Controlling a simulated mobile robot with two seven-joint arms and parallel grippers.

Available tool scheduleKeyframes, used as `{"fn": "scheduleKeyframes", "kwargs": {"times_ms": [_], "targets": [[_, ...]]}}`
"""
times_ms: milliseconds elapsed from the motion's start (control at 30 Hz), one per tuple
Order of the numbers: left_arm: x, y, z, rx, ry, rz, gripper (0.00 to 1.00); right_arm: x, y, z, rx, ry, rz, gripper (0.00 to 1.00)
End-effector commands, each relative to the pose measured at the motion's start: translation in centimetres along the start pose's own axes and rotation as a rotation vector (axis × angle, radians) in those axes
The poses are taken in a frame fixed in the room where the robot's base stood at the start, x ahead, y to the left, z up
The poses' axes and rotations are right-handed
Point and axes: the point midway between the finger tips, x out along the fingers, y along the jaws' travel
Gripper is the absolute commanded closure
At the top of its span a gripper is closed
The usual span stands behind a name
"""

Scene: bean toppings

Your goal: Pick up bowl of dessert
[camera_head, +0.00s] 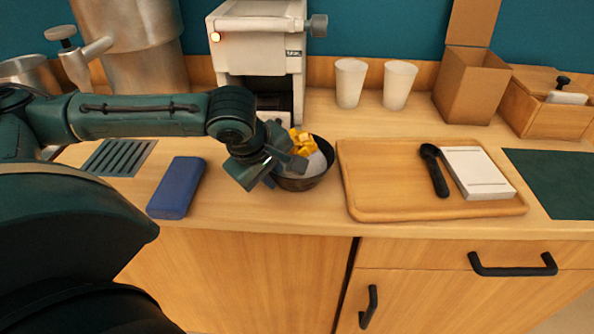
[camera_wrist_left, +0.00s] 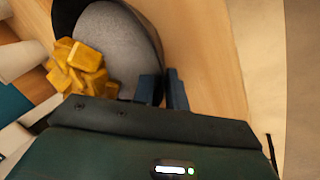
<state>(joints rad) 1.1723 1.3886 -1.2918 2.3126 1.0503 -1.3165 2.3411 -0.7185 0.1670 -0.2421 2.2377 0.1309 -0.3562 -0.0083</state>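The bowl of dessert (camera_head: 303,183) is a dark bowl at the counter's middle, left of the wooden tray. It holds a pale grey-white filling (camera_wrist_left: 118,45) and several yellow-orange cubes (camera_head: 301,140), which also show in the left wrist view (camera_wrist_left: 80,65). My left gripper (camera_head: 280,168) is at the bowl's left side in the head view. In the left wrist view its two fingers (camera_wrist_left: 163,90) are close together, with the bowl's dark rim between them, one inside and one outside. Whether the bowl touches the counter is unclear. My right gripper is not in view.
A wooden tray (camera_head: 365,208) with a black scoop (camera_head: 434,170) and a white slab (camera_head: 476,172) lies to the right. A blue block (camera_head: 176,187) lies left. A white machine (camera_head: 258,40) and two white cups (camera_head: 349,83) (camera_head: 398,85) stand behind.

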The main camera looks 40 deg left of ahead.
Motion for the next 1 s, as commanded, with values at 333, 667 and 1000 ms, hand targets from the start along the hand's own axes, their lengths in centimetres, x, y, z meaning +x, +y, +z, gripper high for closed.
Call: {"fn": "scheduleKeyframes", "kwargs": {"times_ms": [333,667,1000], "targets": [[1.19,0.02,-0.02,0.001,0.0,0.001,0.86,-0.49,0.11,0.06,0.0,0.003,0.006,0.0],[1.18,0.0,-0.03,0.0,0.0,0.0,1.0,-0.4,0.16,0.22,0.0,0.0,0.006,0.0],[1.15,0.04,-0.06,0.0,0.001,0.002,1.0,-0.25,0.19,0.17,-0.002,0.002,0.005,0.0]]}}
